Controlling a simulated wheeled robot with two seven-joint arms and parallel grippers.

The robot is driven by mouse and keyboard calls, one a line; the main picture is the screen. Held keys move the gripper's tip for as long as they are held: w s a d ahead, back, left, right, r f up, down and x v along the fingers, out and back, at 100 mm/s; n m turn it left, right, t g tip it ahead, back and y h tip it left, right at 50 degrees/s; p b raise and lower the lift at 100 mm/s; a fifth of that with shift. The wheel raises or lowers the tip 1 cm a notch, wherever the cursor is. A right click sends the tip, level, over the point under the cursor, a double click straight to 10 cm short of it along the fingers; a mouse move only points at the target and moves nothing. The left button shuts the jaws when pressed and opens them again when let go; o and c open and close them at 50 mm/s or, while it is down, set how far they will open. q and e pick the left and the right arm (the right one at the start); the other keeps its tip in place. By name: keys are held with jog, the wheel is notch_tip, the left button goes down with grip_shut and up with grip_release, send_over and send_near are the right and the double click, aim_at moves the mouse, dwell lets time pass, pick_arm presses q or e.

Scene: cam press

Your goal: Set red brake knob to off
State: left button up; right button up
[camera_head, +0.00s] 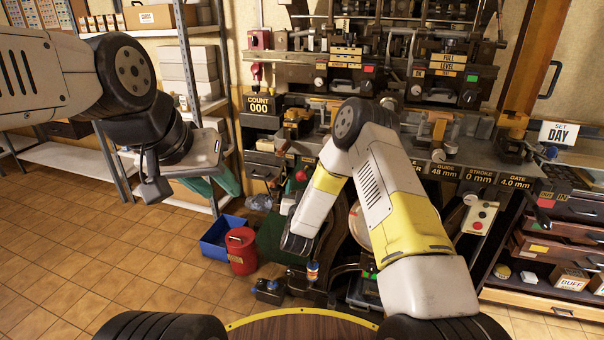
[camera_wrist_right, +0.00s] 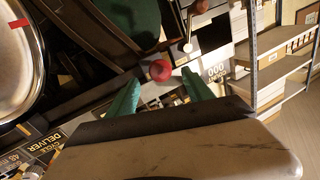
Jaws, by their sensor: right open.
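The red brake knob (camera_head: 302,174) is a round red ball at the front of the machine, just left of my right forearm in the head view. In the right wrist view the red knob (camera_wrist_right: 160,70) shows beyond and between the green fingertips. My right gripper (camera_wrist_right: 160,92) is open, with nothing between its fingers; the knob looks a little past the tips.
A COUNT 000 sign (camera_head: 259,105) stands left of the knob. A red can (camera_head: 241,250) and a blue bin (camera_head: 221,238) are on the floor. A shelf (camera_head: 188,105) stands at left. The tiled floor at left is clear.

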aim_at(301, 179)
jog(key=w, duration=0.6)
jog(key=shift+w+d, duration=0.1)
jog(key=shift+w, duration=0.3)
jog(key=shift+r, duration=0.1)
grip_shut()
jog(key=shift+w, duration=0.1)
